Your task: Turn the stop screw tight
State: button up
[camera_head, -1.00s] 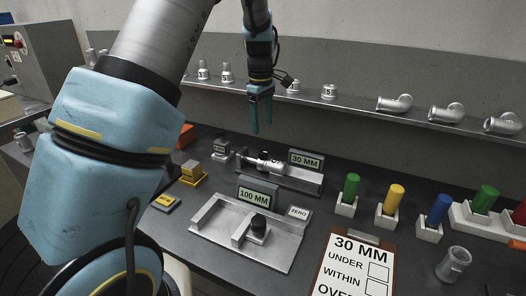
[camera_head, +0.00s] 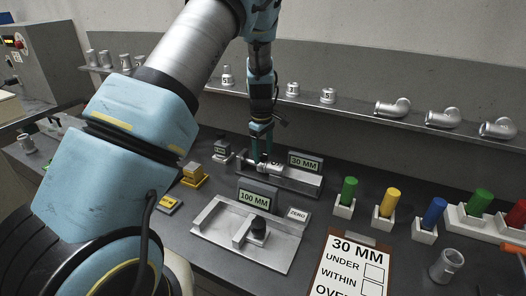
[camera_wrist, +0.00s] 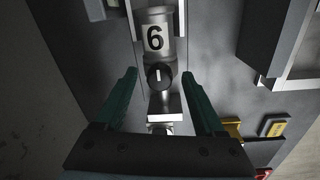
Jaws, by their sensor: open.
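The stop screw looks to be the dark round knob (camera_wrist: 159,76) with a white line on its face, in the wrist view. In the head view my gripper (camera_head: 261,158) is low over the left part of the 30 MM gauge (camera_head: 295,186) and hides much of the casting and the knob there.
The 100 MM gauge (camera_head: 205,226) stands in front. Yellow blocks (camera_head: 193,176) lie to the left. Green, yellow and blue plugs in white holders (camera_head: 343,211) stand to the right. A shelf (camera_head: 350,113) with castings runs behind. A clipboard (camera_head: 320,281) lies at the front.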

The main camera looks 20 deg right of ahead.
grip_shut()
dwell(0.4)
jog(key=shift+m+b, duration=0.3)
jog(key=shift+m, duration=0.2)
jog(key=m+b, duration=0.2)
jog(key=m, duration=0.2)
jog(key=shift+w+a+m, duration=0.1)
jog(key=shift+m, duration=0.3)
jog(key=m+b, duration=0.2)
jog(key=m, duration=0.4)
jog(key=shift+g, duration=0.3)
jog(key=m, duration=0.6)
jog(key=shift+w+m, duration=0.1)
jog(key=shift+m, duration=0.2)
jog(key=m, duration=0.5)
jog(key=shift+m, duration=0.3)
